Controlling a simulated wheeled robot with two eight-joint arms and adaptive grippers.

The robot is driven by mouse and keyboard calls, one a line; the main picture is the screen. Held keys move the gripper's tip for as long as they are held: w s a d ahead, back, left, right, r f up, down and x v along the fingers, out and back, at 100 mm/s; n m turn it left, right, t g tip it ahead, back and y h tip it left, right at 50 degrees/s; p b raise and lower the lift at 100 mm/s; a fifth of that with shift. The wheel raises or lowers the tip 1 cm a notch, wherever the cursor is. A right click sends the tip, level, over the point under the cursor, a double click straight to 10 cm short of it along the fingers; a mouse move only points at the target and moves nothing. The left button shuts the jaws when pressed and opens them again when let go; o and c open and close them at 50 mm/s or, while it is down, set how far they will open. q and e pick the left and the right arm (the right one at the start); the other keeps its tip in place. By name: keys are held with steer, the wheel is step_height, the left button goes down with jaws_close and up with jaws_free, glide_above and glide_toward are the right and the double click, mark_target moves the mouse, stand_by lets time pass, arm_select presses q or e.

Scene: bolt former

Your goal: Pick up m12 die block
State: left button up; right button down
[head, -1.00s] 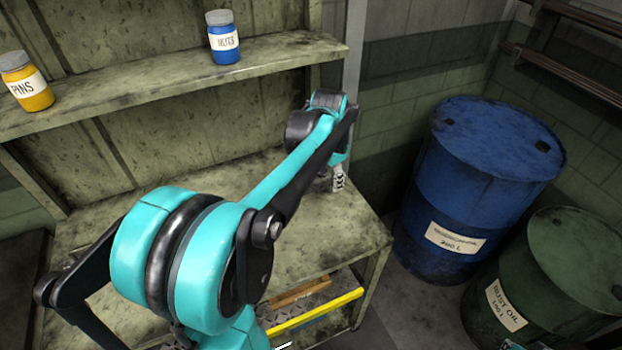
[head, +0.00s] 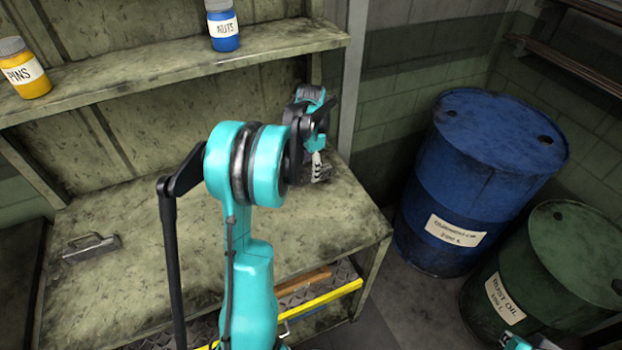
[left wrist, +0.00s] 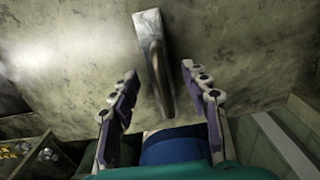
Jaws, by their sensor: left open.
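A grey metal block with a handle (head: 324,173) lies on the workbench by the back right corner. It also shows in the left wrist view (left wrist: 150,50), lying lengthwise between my fingers. My left gripper (head: 318,165) is open and low over it; in the left wrist view its fingers (left wrist: 158,72) stand on both sides, apart from the block. A second grey block with a handle (head: 90,247) lies at the left of the bench. No marking is legible, so I cannot tell which is the M12.
The workbench (head: 130,290) is bare between the two blocks. A shelf (head: 150,83) above it holds a yellow pins jar (head: 25,75) and a blue nuts jar (head: 224,30). A blue drum (head: 470,185) and a green drum (head: 548,270) stand to the right.

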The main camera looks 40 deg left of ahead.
arm_select(q)
steer(key=shift+a+f, duration=0.1)
steer(key=shift+f, duration=0.5)
steer(key=shift+r, duration=0.1)
jaws_close()
